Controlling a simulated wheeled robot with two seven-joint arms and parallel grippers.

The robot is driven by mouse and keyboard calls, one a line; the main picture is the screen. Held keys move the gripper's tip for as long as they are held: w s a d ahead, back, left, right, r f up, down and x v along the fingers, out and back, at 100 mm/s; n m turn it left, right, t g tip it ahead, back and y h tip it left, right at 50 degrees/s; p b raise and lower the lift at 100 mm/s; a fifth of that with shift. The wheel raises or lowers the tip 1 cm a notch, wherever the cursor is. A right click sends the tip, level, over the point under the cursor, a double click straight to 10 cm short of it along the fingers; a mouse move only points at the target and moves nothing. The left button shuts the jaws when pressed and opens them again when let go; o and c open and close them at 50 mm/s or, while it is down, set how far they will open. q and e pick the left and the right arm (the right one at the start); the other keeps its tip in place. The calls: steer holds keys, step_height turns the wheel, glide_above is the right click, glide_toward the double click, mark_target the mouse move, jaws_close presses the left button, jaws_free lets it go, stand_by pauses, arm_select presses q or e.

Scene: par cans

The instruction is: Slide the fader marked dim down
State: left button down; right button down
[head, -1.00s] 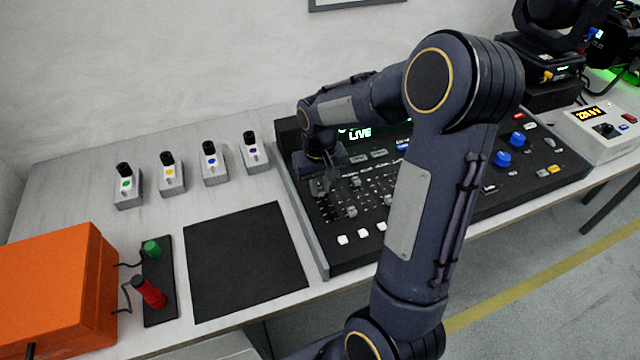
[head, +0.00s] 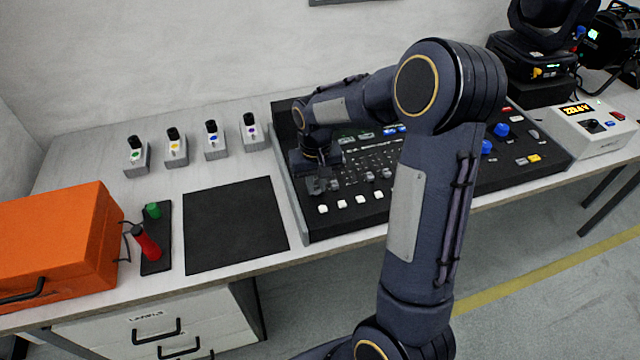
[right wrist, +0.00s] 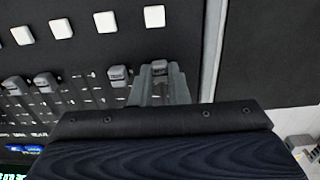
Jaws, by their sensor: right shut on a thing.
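The black lighting console (head: 345,225) stands on the table, partly hidden behind my right arm. My right gripper (head: 318,186) reaches down to the leftmost fader of its front row. In the right wrist view, where the console appears turned round, the narrow fingers (right wrist: 160,84) are shut on a grey fader cap (right wrist: 160,68). That cap sits low in its track, near a white button (right wrist: 154,16). A neighbouring fader cap (right wrist: 118,75) stands beside it, clear of the fingers. I cannot read the marking dim on any fader. My left gripper is out of view.
Several small switch boxes (head: 176,152) stand left of the console. A black mat (head: 235,225), an orange case (head: 60,240) and a black strip with red and green handles (head: 156,258) lie left. A white meter box (head: 590,135) stands right.

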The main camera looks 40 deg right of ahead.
mark_target(316, 189)
steer(key=shift+s, duration=0.1)
steer(key=c, duration=1.4)
jaws_free()
steer(key=shift+o, duration=0.2)
step_height(316, 189, up, 7)
steer(key=shift+r, duration=0.4)
